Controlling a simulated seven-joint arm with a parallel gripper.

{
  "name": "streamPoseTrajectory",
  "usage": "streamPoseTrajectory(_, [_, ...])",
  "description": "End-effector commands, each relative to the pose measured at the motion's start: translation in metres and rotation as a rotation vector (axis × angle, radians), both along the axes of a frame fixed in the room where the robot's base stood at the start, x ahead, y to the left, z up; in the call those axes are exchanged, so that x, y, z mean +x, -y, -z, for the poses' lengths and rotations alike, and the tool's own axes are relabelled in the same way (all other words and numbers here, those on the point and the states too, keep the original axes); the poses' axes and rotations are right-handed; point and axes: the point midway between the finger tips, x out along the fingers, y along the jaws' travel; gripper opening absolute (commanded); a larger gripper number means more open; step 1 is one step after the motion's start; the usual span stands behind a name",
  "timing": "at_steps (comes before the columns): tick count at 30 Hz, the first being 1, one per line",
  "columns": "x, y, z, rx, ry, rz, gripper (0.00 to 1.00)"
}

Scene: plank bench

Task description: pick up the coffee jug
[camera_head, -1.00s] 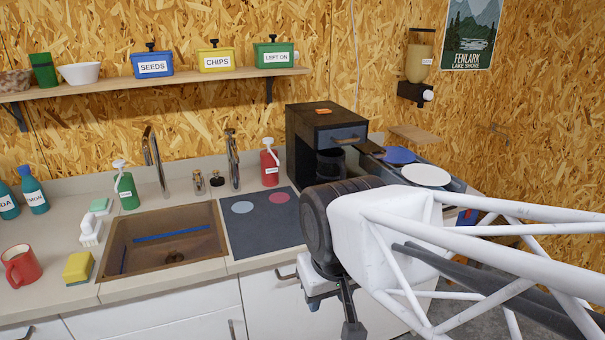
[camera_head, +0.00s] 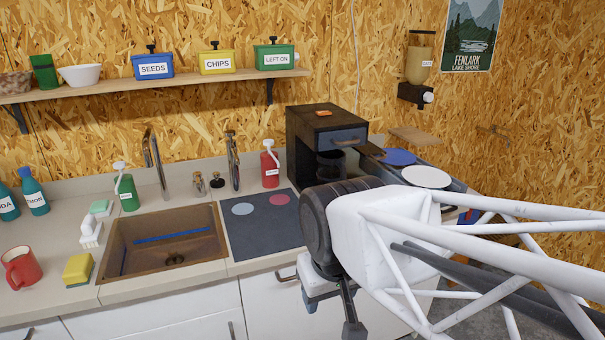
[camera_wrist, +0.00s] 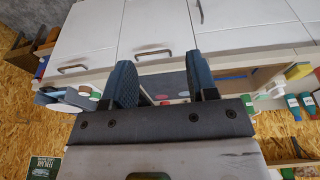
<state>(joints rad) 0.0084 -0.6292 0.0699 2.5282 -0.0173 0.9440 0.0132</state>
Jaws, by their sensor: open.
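The coffee jug (camera_head: 330,166) is dark and sits inside the black coffee machine (camera_head: 304,150) at the back of the counter in the head view. Its lower part is hidden behind my arm, and I cannot make it out in the wrist view. My gripper (camera_wrist: 163,78) is open, with two blue ridged fingers apart and nothing seen between them. In the head view it hangs low in front of the counter's front edge, nearer than the machine and apart from it.
A red pump bottle (camera_head: 270,165) stands left of the machine. Blue (camera_head: 399,156) and white (camera_head: 426,176) plates lie to its right. A dark mat (camera_head: 262,232) and the sink (camera_head: 165,249) are left of my arm. White cabinet doors (camera_wrist: 160,28) are close to the gripper.

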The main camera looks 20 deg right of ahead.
Motion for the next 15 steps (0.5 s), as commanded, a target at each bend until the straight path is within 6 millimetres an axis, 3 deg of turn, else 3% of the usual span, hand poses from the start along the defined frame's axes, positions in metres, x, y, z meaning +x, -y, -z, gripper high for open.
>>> streamPoseTrajectory(8, [0.025, 0.013, -0.005, -0.083, -0.046, -0.072, 0.53])
streamPoseTrajectory(15, [0.069, 0.037, -0.010, -0.219, -0.130, -0.198, 0.53])
